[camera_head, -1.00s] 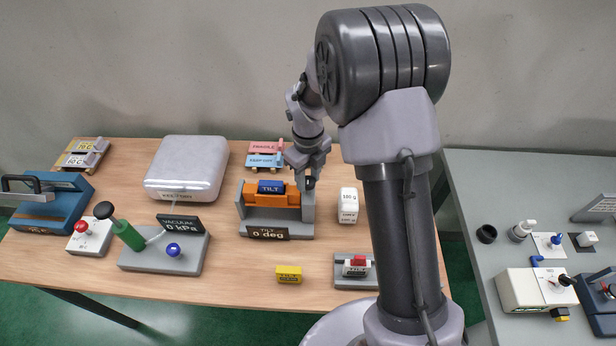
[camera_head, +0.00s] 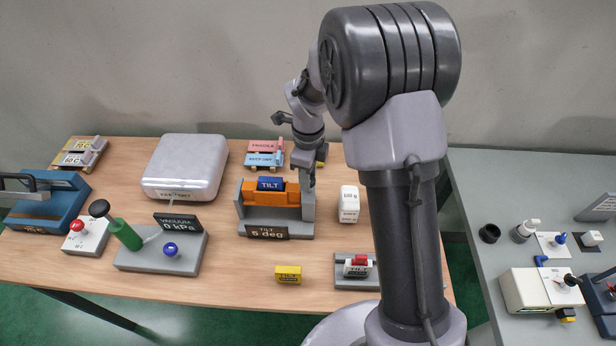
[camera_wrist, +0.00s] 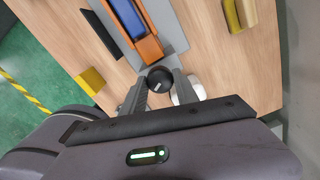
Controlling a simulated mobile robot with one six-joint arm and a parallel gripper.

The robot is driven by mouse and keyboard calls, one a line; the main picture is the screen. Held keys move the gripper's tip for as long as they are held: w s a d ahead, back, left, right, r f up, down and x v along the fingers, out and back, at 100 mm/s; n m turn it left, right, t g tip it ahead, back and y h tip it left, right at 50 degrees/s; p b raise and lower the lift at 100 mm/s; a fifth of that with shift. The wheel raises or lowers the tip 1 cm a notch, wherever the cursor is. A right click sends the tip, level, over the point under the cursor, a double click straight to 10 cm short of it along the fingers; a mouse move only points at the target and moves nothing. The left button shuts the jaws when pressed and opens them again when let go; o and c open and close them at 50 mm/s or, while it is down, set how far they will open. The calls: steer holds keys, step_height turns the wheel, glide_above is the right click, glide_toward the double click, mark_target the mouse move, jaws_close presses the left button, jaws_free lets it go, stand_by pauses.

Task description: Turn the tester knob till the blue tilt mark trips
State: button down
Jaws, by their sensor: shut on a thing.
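The tilt tester (camera_head: 274,225) is a grey stand on the wooden table with an orange cradle (camera_head: 258,195). A blue TILT mark (camera_head: 271,184) sits on the cradle. The tester's display (camera_head: 267,232) reads 5 deg. The cradle looks slightly tilted. In the wrist view the black round knob (camera_wrist: 160,79) is at the tester's end, and my gripper (camera_wrist: 161,86) is shut on it, a finger on each side. The blue mark (camera_wrist: 128,17) and orange cradle (camera_wrist: 149,47) also show there. In the head view my gripper (camera_head: 307,178) is at the tester's right side and hides the knob.
A white weight block (camera_head: 349,204) stands close to the right of the tester. A yellow TILT block (camera_head: 288,274) lies in front. A vacuum tester (camera_head: 165,248) is at left, and a silver case (camera_head: 186,168) behind it. Pink and blue tagged pieces (camera_head: 265,153) lie behind.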

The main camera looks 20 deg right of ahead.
steer(key=n, duration=0.6)
steer(key=shift+b, duration=0.3)
steer(key=n, duration=0.6)
steer(key=shift+n, duration=0.4)
steer(key=n+p, duration=0.1)
steer(key=n, duration=0.5)
steer(key=shift+r, duration=0.1)
steer(key=n+p, duration=0.1)
steer(key=n, duration=0.5)
steer(key=shift+n+p, duration=0.3)
steer(key=shift+p, duration=0.05)
steer(key=n+p, duration=0.1)
steer(key=n, duration=0.5)
steer(key=shift+p, duration=0.3)
steer(key=n+p, duration=0.2)
steer(key=n, duration=0.4)
steer(key=shift+n, duration=0.4)
steer(key=n+p, duration=0.1)
steer(key=n, duration=0.5)
steer(key=shift+w+p, duration=0.1)
steer(key=shift+p, duration=0.25)
steer(key=n+p, duration=0.1)
steer(key=n, duration=0.4)
steer(key=shift+n, duration=0.3)
